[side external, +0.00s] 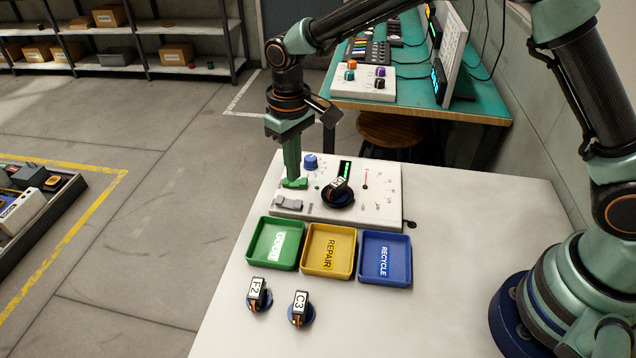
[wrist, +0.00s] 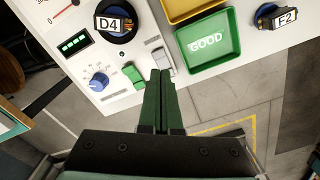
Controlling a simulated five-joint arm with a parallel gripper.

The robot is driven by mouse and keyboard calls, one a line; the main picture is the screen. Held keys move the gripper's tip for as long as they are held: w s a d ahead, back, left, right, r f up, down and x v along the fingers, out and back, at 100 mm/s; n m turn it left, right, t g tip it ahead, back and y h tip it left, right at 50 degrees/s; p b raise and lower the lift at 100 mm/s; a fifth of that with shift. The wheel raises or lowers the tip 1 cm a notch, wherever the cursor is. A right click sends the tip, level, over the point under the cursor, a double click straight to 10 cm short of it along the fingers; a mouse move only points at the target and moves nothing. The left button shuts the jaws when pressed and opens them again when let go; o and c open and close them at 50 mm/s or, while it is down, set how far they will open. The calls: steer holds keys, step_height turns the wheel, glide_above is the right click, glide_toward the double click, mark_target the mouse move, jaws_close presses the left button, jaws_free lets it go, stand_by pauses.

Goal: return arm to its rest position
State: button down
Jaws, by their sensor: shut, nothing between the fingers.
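My gripper (side external: 292,178) is shut and empty. Its green fingers point down over the left end of the white tester panel (side external: 382,212), close to a green switch (side external: 296,183); I cannot tell whether they touch it. In the wrist view the closed fingers (wrist: 160,85) lie together, beside the green switch (wrist: 133,75) and a grey switch (wrist: 163,61). A servo labelled D4 (wrist: 113,22) sits in the round black holder on the panel. The panel also has a blue knob (side external: 310,161) and a lit green display (wrist: 74,44).
Green GOOD (side external: 258,257), yellow REPAIR (side external: 316,270) and blue RECYCLE (side external: 398,272) trays stand in front of the panel. Servos F2 (side external: 259,294) and C3 (side external: 300,308) sit on round blue stands near the front-left table edge. The white table's right part (side external: 470,230) is clear.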

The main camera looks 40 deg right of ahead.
steer(key=shift+r, duration=0.3)
steer(key=s+d+r+m+t, duration=0.15)
steer(key=s+d+r, duration=0.35)
steer(key=d+r, duration=0.6)
steer(key=s+d+r+m+t, duration=0.1)
steer(key=s+d+r+t, duration=0.2)
steer(key=s+d, duration=0.5)
steer(key=s+t, duration=0.1)
steer(key=s, duration=0.2)
steer(key=shift+s+r, duration=0.15)
steer(key=shift+r, duration=0.05)
